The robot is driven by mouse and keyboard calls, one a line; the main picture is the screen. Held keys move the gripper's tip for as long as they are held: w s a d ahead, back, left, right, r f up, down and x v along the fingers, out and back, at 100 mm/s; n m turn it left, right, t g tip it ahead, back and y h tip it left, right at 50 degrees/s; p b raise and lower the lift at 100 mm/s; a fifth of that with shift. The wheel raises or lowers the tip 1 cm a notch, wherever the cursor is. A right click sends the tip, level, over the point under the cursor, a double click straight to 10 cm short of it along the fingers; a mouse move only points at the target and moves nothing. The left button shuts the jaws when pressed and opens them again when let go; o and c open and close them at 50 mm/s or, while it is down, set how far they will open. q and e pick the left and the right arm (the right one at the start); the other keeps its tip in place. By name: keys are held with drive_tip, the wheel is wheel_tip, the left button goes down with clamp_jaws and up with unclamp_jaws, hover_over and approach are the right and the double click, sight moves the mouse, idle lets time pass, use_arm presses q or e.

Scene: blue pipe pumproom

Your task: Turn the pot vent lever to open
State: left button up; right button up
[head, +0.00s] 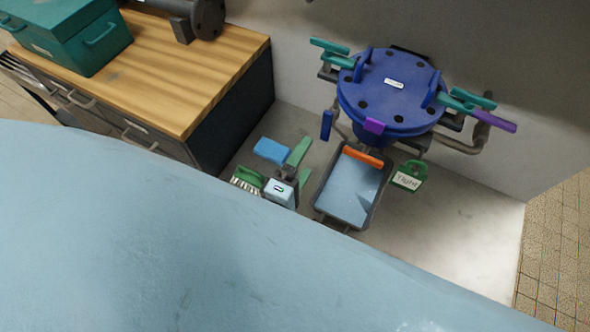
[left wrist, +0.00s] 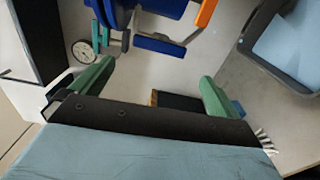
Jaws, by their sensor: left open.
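The blue pot (head: 385,95) with a bolted lid is against the wall in the head view. Around it are an orange lever (head: 363,156), a blue lever (head: 327,125), a purple block (head: 374,125) and a purple-ended bar (head: 495,121). I cannot tell which is the vent lever. My left gripper (head: 306,158), with green fingers, is left of and below the pot, apart from it. In the left wrist view its fingers (left wrist: 152,88) are wide open with nothing between them. The orange lever (left wrist: 207,12) and blue lever (left wrist: 160,46) lie beyond them. My right gripper is not seen.
A grey tray with a light-blue inside (head: 318,196) is below the pot. A green tag reading "Tight" (head: 408,176) is right of it. A green brush (head: 247,180) and blue block (head: 272,150) lie left. A wooden-topped bench (head: 190,90) stands left. Floor at right is clear.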

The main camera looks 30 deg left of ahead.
use_arm(q)
drive_tip(key=s, duration=0.3)
drive_tip(key=shift+s, duration=0.25)
drive_tip(key=s+a+f+m+g+h, duration=0.1)
drive_tip(key=s+f+m+g, duration=0.25)
drive_tip(key=f, duration=0.55)
drive_tip(key=s+f+m+g, duration=0.2)
drive_tip(key=f+m, duration=0.3)
drive_tip(key=f, duration=0.4)
drive_tip(key=s+a+f+m+g+h, duration=0.1)
drive_tip(key=s+f+m+g, duration=0.2)
drive_tip(key=f, duration=0.6)
drive_tip(key=s+a+f+m+g+y, duration=0.1)
drive_tip(key=s+a+f+m+g, duration=0.3)
drive_tip(key=s+f, duration=0.3)
drive_tip(key=s+a+f+m+g+y, duration=0.1)
drive_tip(key=s+a+f+m+g, duration=0.3)
drive_tip(key=s+f, duration=0.3)
drive_tip(key=s+a+m, duration=0.1)
drive_tip(key=s, duration=0.3)
drive_tip(key=shift+s+y, duration=0.3)
drive_tip(key=shift+s, duration=0.05)
drive_tip(key=shift+f+g, duration=0.1)
drive_tip(key=shift+g, duration=0.15)
